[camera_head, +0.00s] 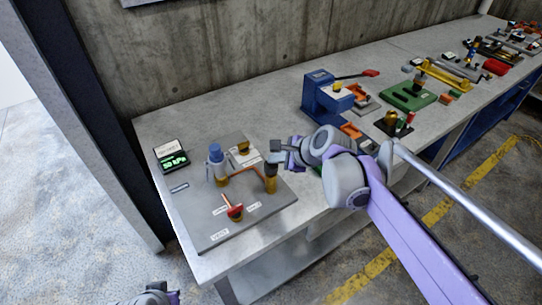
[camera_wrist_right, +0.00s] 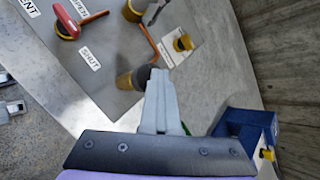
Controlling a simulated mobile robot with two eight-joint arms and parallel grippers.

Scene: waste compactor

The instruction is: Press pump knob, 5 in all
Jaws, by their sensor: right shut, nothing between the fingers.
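A grey board (camera_head: 202,236) on the bench carries the pump fittings. A brass post with a dark round top (camera_head: 270,180), seemingly the pump knob, stands at its right side; it also shows in the right wrist view (camera_wrist_right: 127,80). My right gripper (camera_head: 277,153) is shut and empty, with its tips close over or beside that dark top; contact cannot be told. In the right wrist view the closed fingers (camera_wrist_right: 157,76) partly overlap the post. A black display (camera_head: 173,160) shows green digits, apparently 50 kPa. Part of my left arm's end (camera_head: 155,293) shows at the bottom edge; its jaws are unclear.
The board also holds a blue-topped cylinder (camera_head: 215,154), a yellow knob (camera_head: 242,147) on a white label, copper pipes and a red valve handle (camera_head: 234,210). A blue press (camera_head: 322,98) and green fixture (camera_head: 408,97) stand farther right. A concrete wall backs the bench.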

